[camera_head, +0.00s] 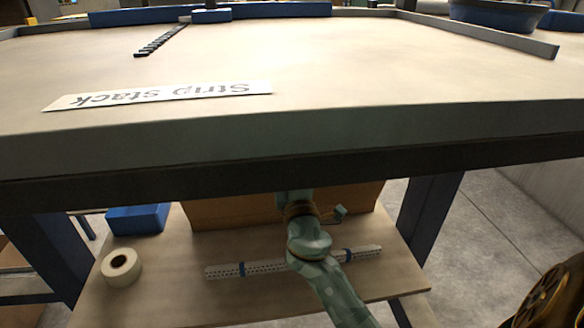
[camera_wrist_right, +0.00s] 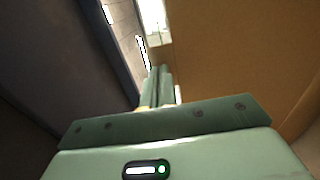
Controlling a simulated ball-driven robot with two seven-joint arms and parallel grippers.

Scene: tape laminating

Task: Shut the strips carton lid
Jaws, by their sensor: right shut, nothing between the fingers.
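The brown strips carton (camera_head: 232,211) stands on the lower shelf, partly hidden behind the front edge of the tabletop and my right arm. In the right wrist view a broad brown cardboard surface (camera_wrist_right: 235,55) fills the right side, close beside my right gripper (camera_wrist_right: 158,76). I cannot tell whether this surface is the lid or a wall, or whether the fingers touch it. The right gripper is shut and empty. In the head view my right arm reaches up to the carton's front, its gripper hidden under the table edge. The lid's position is hidden. My left gripper is not in view.
The tabletop (camera_head: 340,70) overhangs the lower shelf (camera_head: 180,290). On the shelf are a white tape roll (camera_head: 121,266), a blue box (camera_head: 138,218) and a perforated strip (camera_head: 225,271) behind my arm. Blue table legs (camera_head: 428,215) flank the shelf.

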